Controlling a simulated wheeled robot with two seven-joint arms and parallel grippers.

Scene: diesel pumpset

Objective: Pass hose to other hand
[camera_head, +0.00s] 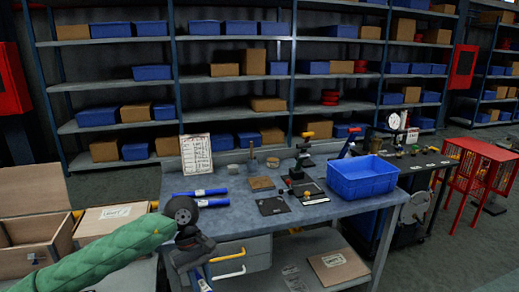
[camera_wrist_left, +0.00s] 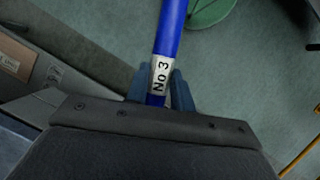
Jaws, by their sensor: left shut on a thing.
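A blue hose (camera_wrist_left: 170,30) with a white label reading "No 3" is held in my left gripper (camera_wrist_left: 159,88). The fingers are shut on either side of it near the label in the left wrist view. In the head view my left gripper (camera_head: 196,262) is in front of the workbench's front edge, with part of the blue hose (camera_head: 198,279) showing below it. The rest of the hose is cut off by the frame. My right gripper is not in view. Two more blue hoses (camera_head: 200,192) with white labels lie on the bench's left part.
The workbench (camera_head: 240,220) carries a blue bin (camera_head: 362,178), small tools and dark plates. An open wooden crate (camera_head: 30,235) stands at the left. A red cage (camera_head: 478,170) stands at the right. Shelves with boxes fill the back.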

